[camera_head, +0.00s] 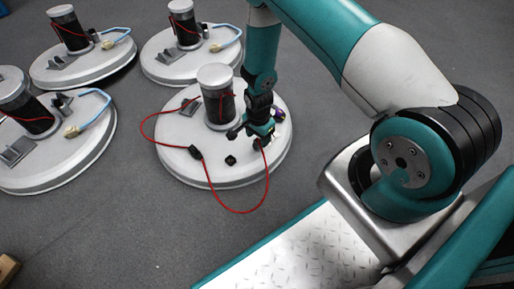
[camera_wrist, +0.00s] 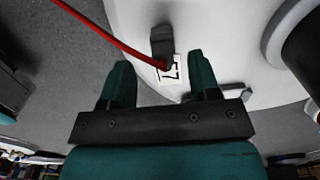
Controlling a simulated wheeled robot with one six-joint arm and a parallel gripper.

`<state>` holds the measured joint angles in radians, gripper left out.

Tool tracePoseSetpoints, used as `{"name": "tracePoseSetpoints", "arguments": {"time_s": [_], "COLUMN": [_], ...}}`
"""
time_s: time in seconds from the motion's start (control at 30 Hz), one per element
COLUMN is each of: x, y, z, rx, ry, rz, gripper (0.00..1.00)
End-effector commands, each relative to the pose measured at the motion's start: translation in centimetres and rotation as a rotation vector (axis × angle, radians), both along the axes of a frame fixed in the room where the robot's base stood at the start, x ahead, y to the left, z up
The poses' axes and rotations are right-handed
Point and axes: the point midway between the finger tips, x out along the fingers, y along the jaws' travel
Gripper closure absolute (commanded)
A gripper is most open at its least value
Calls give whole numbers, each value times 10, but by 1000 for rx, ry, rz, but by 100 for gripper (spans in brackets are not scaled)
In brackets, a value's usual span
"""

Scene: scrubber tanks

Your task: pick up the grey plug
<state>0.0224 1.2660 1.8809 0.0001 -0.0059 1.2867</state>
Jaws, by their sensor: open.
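The grey plug (camera_wrist: 162,40) shows in the wrist view as a dark grey block on the white tank lid, ahead of my gripper and roughly centred between its fingers. A red cable (camera_wrist: 110,35) runs to its near end, beside a small white label with black marks (camera_wrist: 167,75). My gripper (camera_wrist: 160,62) is open, with one teal finger on each side and nothing visibly held. In the head view my gripper (camera_head: 262,132) is low over the right side of the nearest tank lid (camera_head: 205,172). There the arm and gripper partly hide the plug.
A black column with a pale cap (camera_head: 215,76) rises from the lid, left of my gripper. The red cable (camera_head: 232,209) loops over the lid's front edge, with a dark block (camera_head: 195,152) on it. Several similar lids stand left and behind. Grey floor around is open.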

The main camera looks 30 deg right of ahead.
Motion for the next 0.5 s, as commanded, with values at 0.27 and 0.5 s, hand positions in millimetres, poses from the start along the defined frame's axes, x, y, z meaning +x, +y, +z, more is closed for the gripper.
{"name": "tracePoseSetpoints", "arguments": {"time_s": [0.27,0.5], "x": [2,3], "y": [2,3], "z": [-27,-54], "rx": [0,0], "ry": [0,0], "rz": [0,0], "gripper": [44,44]}}
